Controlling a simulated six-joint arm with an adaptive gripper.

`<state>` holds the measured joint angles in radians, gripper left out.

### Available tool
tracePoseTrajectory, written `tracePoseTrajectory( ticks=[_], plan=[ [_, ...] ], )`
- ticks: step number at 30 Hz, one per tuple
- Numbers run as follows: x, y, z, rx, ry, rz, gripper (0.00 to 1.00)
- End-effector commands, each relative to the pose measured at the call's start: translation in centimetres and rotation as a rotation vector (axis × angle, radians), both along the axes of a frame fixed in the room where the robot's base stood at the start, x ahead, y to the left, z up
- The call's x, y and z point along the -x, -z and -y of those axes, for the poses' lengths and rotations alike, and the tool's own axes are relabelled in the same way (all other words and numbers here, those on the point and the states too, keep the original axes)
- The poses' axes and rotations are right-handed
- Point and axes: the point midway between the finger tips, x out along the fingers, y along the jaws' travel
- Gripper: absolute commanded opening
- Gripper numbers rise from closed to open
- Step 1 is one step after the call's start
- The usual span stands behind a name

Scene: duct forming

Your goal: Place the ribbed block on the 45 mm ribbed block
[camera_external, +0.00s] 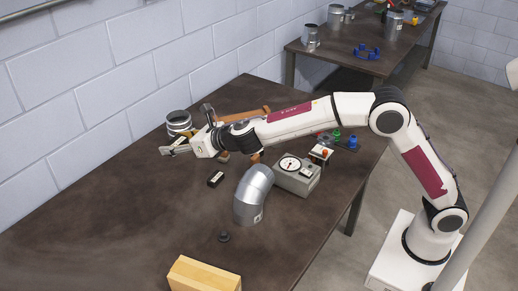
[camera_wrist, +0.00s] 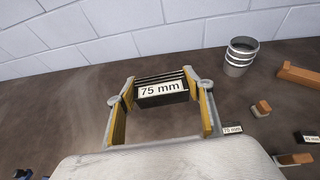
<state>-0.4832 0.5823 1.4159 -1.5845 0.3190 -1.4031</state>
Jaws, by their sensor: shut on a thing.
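My gripper (camera_wrist: 165,98) is shut on a dark ribbed block (camera_wrist: 160,82) with a white "75 mm" label; in the wrist view the block sits between the yellow finger pads. In the external view my gripper (camera_external: 174,148) is over the far left part of the table, and the held block is hard to make out there. A dark block (camera_wrist: 308,137) with a small label that seems to read 45 mm lies at the right edge of the wrist view, apart from my gripper and partly cut off.
A steel duct ring (camera_wrist: 240,56) and a brown bar (camera_wrist: 300,78) stand near the wall. A small labelled black block (camera_external: 216,179), a steel elbow (camera_external: 253,194), a gauge box (camera_external: 297,174) and a wooden block (camera_external: 204,276) are on the table. The table's left side is clear.

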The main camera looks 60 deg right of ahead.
Motion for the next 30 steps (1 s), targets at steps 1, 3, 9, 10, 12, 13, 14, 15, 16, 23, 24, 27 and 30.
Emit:
tracePoseTrajectory(
  ticks=[1, 3, 9, 10, 12, 13, 14, 15, 16, 23, 24, 27, 30],
  plan=[
    [-0.9, -0.1, 1.1, -0.002, -0.009, 0.002, 0.12],
    [-1.7, -0.1, 2.1, -0.001, -0.034, 0.000, 0.12],
    [-3.9, -0.1, 5.4, -0.003, -0.100, 0.000, 0.12],
    [-4.2, -0.1, 5.8, -0.003, -0.110, 0.000, 0.12],
    [-4.8, -0.1, 7.0, -0.004, -0.133, 0.000, 0.12],
    [-5.0, -0.1, 7.6, -0.004, -0.143, 0.000, 0.12],
    [-5.3, -0.1, 8.1, -0.004, -0.153, 0.000, 0.12],
    [-5.5, -0.1, 8.9, -0.003, -0.165, 0.001, 0.12],
    [-5.7, -0.1, 9.4, -0.002, -0.177, 0.001, 0.12],
    [-6.8, -0.2, 13.8, 0.000, -0.251, 0.003, 0.12],
    [-6.9, -0.2, 14.6, 0.001, -0.264, 0.003, 0.12],
    [-7.1, -0.2, 16.6, 0.002, -0.297, 0.005, 0.12],
    [-7.1, -0.1, 18.7, 0.005, -0.331, 0.005, 0.12]
  ],
)
